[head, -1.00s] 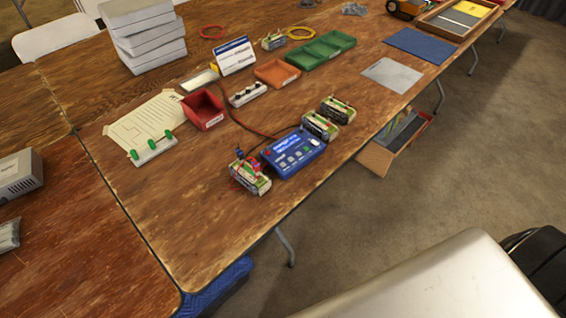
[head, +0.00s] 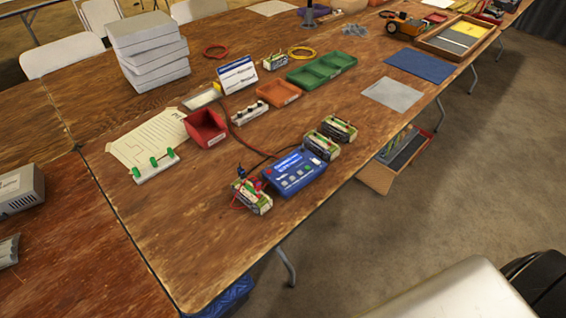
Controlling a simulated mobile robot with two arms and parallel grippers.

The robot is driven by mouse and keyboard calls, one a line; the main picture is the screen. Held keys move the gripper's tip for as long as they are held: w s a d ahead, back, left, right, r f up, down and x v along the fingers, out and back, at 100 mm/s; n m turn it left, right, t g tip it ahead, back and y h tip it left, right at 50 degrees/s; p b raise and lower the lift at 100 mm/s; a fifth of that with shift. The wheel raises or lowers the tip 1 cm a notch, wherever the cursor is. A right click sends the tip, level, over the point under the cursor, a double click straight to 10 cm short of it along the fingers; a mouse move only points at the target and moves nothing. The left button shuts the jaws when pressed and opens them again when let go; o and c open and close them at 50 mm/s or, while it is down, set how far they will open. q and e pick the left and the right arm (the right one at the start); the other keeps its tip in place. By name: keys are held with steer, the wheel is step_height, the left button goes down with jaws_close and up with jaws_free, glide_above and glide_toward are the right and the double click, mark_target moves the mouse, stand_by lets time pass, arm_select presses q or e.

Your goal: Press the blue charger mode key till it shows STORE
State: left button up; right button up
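The blue charger (head: 294,171) lies on the wooden table near its front edge. It has a row of small keys and a screen on its top, but the key labels and screen text are too small to read. A battery pack (head: 252,196) with red and black leads sits at its left end. Two more battery packs, one nearer (head: 321,145) and one farther (head: 340,128), sit beyond its right end. Neither of my grippers is in view.
A red bin (head: 205,128), an orange tray (head: 278,93) and a green tray (head: 322,70) stand behind the charger. A white board with green clips (head: 156,166) lies to the left. An open box (head: 392,165) is below the table edge. The table front left of the charger is clear.

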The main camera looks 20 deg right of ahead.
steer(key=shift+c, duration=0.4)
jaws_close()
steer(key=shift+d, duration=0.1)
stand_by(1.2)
